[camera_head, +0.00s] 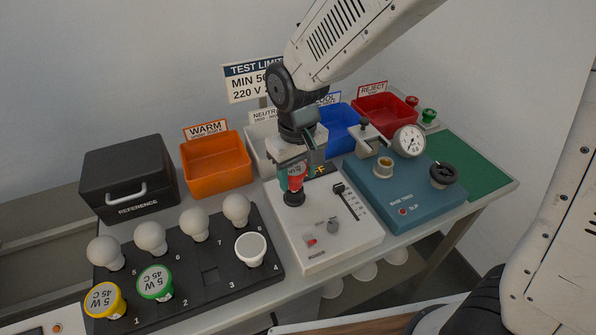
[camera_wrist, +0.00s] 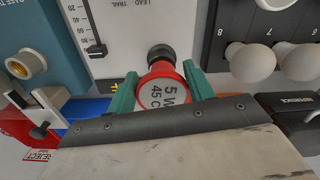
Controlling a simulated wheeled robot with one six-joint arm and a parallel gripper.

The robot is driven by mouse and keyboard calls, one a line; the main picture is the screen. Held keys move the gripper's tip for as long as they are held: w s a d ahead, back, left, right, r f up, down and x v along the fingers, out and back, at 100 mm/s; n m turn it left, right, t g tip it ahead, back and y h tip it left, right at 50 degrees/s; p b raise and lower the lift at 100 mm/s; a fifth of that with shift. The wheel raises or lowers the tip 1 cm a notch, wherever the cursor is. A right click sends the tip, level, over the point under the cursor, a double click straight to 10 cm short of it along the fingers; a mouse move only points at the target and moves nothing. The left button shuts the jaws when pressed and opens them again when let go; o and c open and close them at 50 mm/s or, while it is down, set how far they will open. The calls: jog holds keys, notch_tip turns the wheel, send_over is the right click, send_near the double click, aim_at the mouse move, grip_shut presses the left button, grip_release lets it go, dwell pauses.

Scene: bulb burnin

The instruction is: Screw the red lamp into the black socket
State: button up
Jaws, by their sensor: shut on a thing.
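The red lamp (camera_head: 296,178) is upright between the green fingers of my gripper (camera_head: 292,176), at the back part of the white test box. In the wrist view the red lamp (camera_wrist: 162,90) shows its red rim and a white face marked "5 W 45 C", with a green finger on each side. My gripper (camera_wrist: 160,92) is shut on it. The black socket (camera_head: 293,199) on the white box is directly under the lamp; it also shows in the wrist view (camera_wrist: 160,54). The lamp's base meets or nearly meets the socket; whether its thread is engaged is hidden.
A black tray (camera_head: 208,276) with several bulbs stands at left. Orange (camera_head: 217,165), blue (camera_head: 338,128) and red (camera_head: 385,115) bins line the back. The teal base tester (camera_head: 400,195) with a dial gauge (camera_head: 409,141) is close at right. Green mat (camera_head: 465,165) is mostly clear.

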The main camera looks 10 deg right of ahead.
jog(key=m, duration=0.4)
jog(key=shift+w+a+m, duration=0.2)
jog(key=shift+a+m, duration=0.05)
jog(key=shift+m, duration=0.05)
jog(key=m, duration=0.5)
jog(key=shift+w+a+m, duration=0.15)
jog(key=shift+a+m, duration=0.15)
jog(key=shift+m, duration=0.1)
jog(key=m, duration=0.5)
jog(key=shift+w+a+m, duration=0.2)
jog(key=shift+a+m, duration=0.05)
jog(key=shift+m, duration=0.15)
jog(key=m, duration=0.4)
jog(key=shift+a, duration=0.3)
jog(key=o, duration=0.8)
jog(key=shift+o, duration=0.2)
jog(key=shift+d, duration=0.1)
